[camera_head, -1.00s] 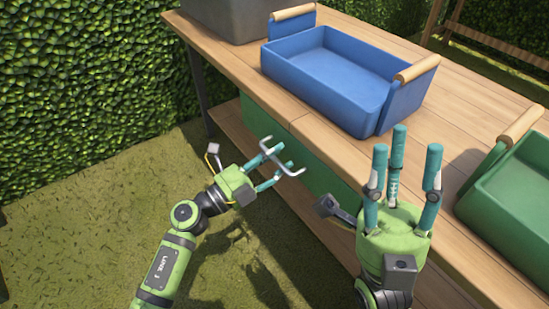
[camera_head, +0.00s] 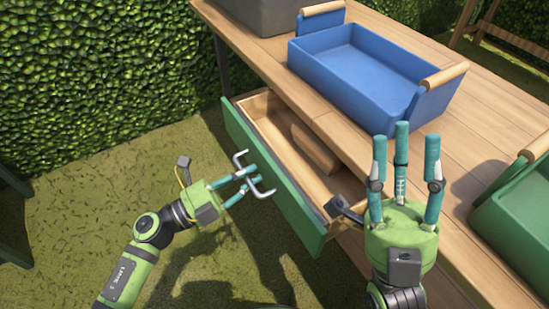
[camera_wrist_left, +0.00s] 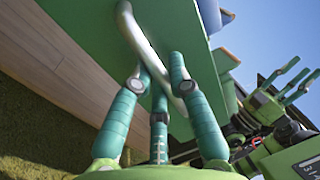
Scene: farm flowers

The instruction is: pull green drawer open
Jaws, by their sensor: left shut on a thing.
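The green drawer (camera_head: 283,200) under the wooden table stands part-way out, and its wooden inside shows. A wooden block-like thing (camera_head: 314,148) is inside it. My left gripper (camera_head: 248,180) is shut on the drawer's metal handle (camera_head: 240,158). In the left wrist view its fingers (camera_wrist_left: 160,75) close around the pale handle bar (camera_wrist_left: 140,40) on the green drawer front (camera_wrist_left: 85,30). My right gripper (camera_head: 405,155) is raised with its three fingers spread and pointing up, empty, to the right of the drawer.
A blue tray (camera_head: 340,85) with wooden handles stands on the wooden table (camera_head: 455,140). A green tray (camera_head: 515,215) is at the right and a grey container (camera_head: 262,15) at the back. A hedge is on the left; the grass beside my left arm is clear.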

